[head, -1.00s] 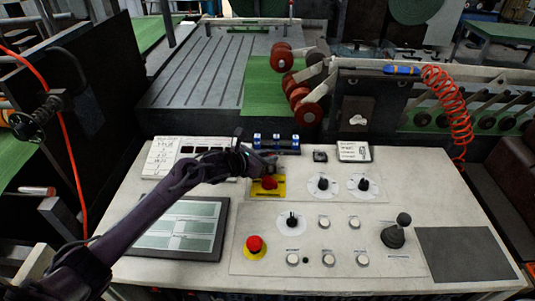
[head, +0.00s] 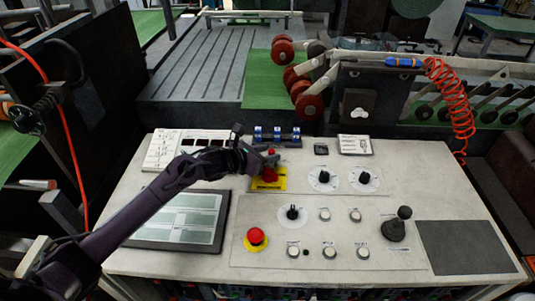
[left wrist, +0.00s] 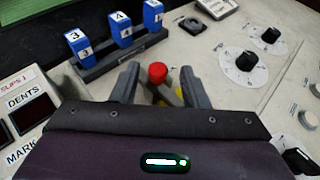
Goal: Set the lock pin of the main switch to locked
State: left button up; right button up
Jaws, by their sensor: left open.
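The main switch (head: 269,175) is a red knob on a yellow plate at the upper middle of the console, partly covered by my left gripper. My left gripper (head: 271,160) is over this switch, its jaws open. In the left wrist view a small red cap (left wrist: 157,72) shows between the two open fingers (left wrist: 158,84), with bits of yellow plate below it. It looks like the lock pin's head, but I cannot be sure. No clear contact shows between fingers and cap. How the pin sits is hidden. My right gripper is not in view.
A blue numbered counter block (head: 277,138) stands just behind the switch. Two black rotary knobs (head: 324,177) are to its right. A red emergency button (head: 256,236) and a joystick (head: 395,227) are nearer. A screen (head: 178,222) lies at left.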

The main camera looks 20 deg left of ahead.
pick_arm(q)
jog(key=b+v, duration=0.2)
jog(key=v, duration=0.4)
jog(key=shift+s+a+f, duration=0.1)
jog(key=shift+s+a, duration=0.1)
jog(key=shift+s+a+r, duration=0.1)
jog(key=shift+s+r, duration=0.2)
jog(key=shift+s, duration=0.1)
jog(key=shift+r, duration=0.1)
